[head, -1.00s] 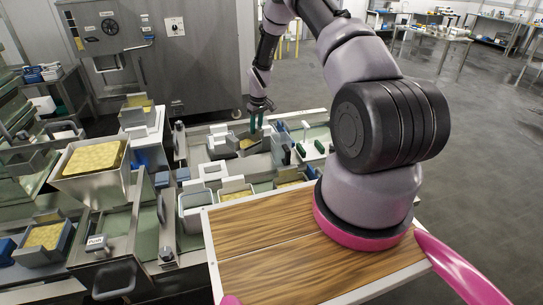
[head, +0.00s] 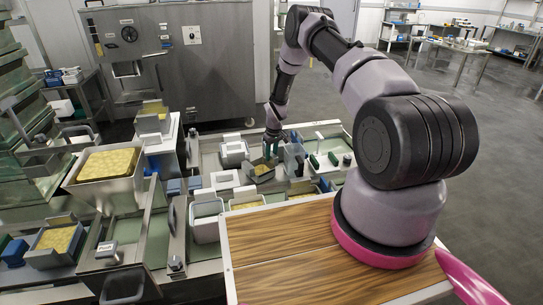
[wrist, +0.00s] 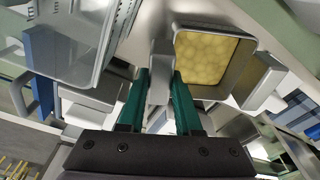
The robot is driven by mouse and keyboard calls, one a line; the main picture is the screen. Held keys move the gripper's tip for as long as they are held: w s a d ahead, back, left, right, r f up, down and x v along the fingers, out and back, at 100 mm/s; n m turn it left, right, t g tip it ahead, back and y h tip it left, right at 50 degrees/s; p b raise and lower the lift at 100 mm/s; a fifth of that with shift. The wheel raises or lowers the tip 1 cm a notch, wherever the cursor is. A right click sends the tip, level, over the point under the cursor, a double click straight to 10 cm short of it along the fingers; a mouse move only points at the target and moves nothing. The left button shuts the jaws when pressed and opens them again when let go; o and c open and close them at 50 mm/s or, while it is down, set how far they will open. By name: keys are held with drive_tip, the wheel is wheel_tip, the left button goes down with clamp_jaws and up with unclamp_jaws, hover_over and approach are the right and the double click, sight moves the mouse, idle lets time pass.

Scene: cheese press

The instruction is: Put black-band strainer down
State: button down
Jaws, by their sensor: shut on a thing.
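My gripper (wrist: 160,95) has its green fingers closed on a grey upright handle. The handle appears to belong to the grey square strainer (wrist: 237,78) beside it, which holds a yellow, bumpy-surfaced block; the join is partly hidden. A second grey handle sticks out on its right side. In the head view my gripper (head: 271,147) is low over the cluttered work table, at the dark grey strainer (head: 263,177) with yellow inside. The black band cannot be made out clearly. Whether the strainer's underside touches the surface cannot be told.
A bluish container (head: 293,154) stands close right of my gripper, and a white container (head: 233,152) close left. A large tray with a yellow block (head: 107,163) stands at left. In the wrist view a clear container (wrist: 75,40) is close left. Free room around the strainer is tight.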

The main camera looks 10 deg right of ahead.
drive_tip(key=shift+f, duration=0.15)
drive_tip(key=c, duration=0.6)
unclamp_jaws()
